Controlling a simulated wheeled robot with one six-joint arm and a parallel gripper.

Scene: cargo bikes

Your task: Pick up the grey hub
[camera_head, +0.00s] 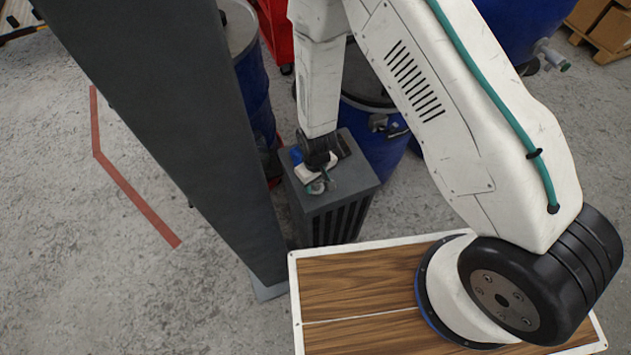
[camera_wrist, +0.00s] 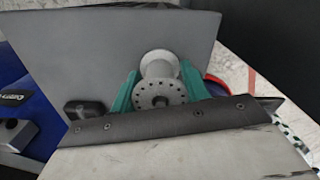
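The grey hub (camera_wrist: 160,76) shows in the wrist view, with two round flanges and a narrower waist. Its near flange has a ring of small holes. The green fingers of my gripper (camera_wrist: 160,84) lie on either side of it, close to the flanges. I cannot tell whether they press on it or only stand around it. The hub is at the flat top of a dark grey box (camera_wrist: 85,65). In the head view my gripper (camera_head: 318,183) is low over that box (camera_head: 355,182), and the hub is too small to make out clearly.
A black knob-like part (camera_wrist: 85,110) lies on the box top beside the left finger. Blue barrels (camera_head: 375,135) stand behind the box. A tall dark grey column (camera_head: 165,110) rises close on its left. Concrete floor (camera_head: 60,250) farther left is mostly clear.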

